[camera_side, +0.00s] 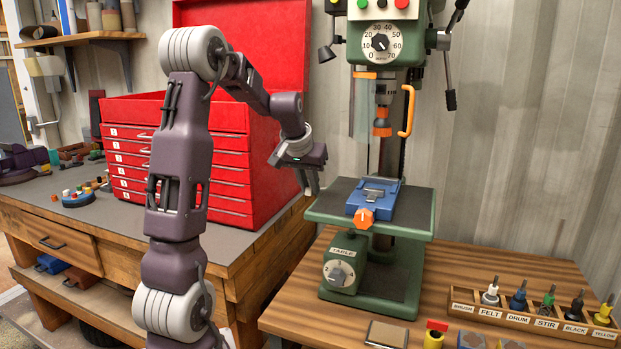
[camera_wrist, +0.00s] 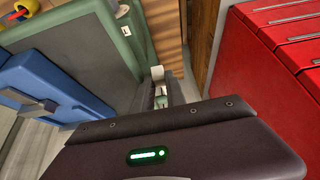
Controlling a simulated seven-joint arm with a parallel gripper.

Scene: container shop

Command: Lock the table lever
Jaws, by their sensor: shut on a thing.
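My gripper (camera_side: 313,188) points down at the left edge of the drill press table (camera_side: 330,208) in the side view. In the wrist view my gripper (camera_wrist: 160,92) is shut on a small pale piece beside the green table edge (camera_wrist: 128,42), apparently the table lever. Most of the lever is hidden by the fingers, so its angle cannot be told. A dial marked TABLE (camera_side: 339,273) sits on the green base below the table.
A blue vise (camera_side: 378,199) with an orange knob (camera_side: 364,218) sits on the press table. The red tool chest (camera_side: 240,175) stands close on the left. A labelled bit rack (camera_side: 535,318) and small items are on the wooden bench to the right.

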